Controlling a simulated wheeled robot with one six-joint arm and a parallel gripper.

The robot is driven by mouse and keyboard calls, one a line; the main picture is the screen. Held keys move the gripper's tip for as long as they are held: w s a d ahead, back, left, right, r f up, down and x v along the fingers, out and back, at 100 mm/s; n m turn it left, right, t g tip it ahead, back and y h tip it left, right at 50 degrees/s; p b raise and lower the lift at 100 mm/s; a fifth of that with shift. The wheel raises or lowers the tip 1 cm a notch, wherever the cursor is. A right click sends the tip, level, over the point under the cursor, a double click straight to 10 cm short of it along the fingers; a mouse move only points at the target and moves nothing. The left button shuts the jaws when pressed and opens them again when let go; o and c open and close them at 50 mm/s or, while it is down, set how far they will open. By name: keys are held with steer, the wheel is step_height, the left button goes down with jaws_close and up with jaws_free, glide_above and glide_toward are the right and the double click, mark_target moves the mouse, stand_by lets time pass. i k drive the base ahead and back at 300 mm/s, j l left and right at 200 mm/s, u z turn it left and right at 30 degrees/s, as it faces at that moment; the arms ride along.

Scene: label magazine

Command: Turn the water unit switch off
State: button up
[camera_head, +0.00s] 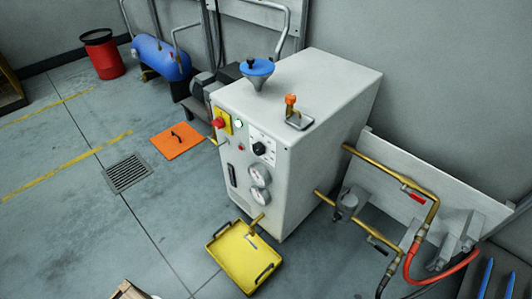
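The water unit (314,115) is a light grey-white cabinet standing on the floor at the middle of the head view. On its front is a black rotary knob (259,149) on a white plate with small marks, which looks like the switch. Its pointer is too small to read. Left of it are a red mushroom button (218,123) on a yellow plate, a pale green-rimmed lamp (239,124) and a small red button or lamp (241,147). Two round gauges (260,175) sit below. My gripper is not in view.
A yellow tray (238,270) lies at the cabinet's front foot. Brass pipes (375,164) with valves run out to the right, with a red hose (440,272). An orange plate (177,141) and a floor grate (127,173) lie left. The floor front-left is mostly clear.

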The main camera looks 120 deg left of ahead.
mark_target(218, 123)
steer(key=u, duration=3.55)
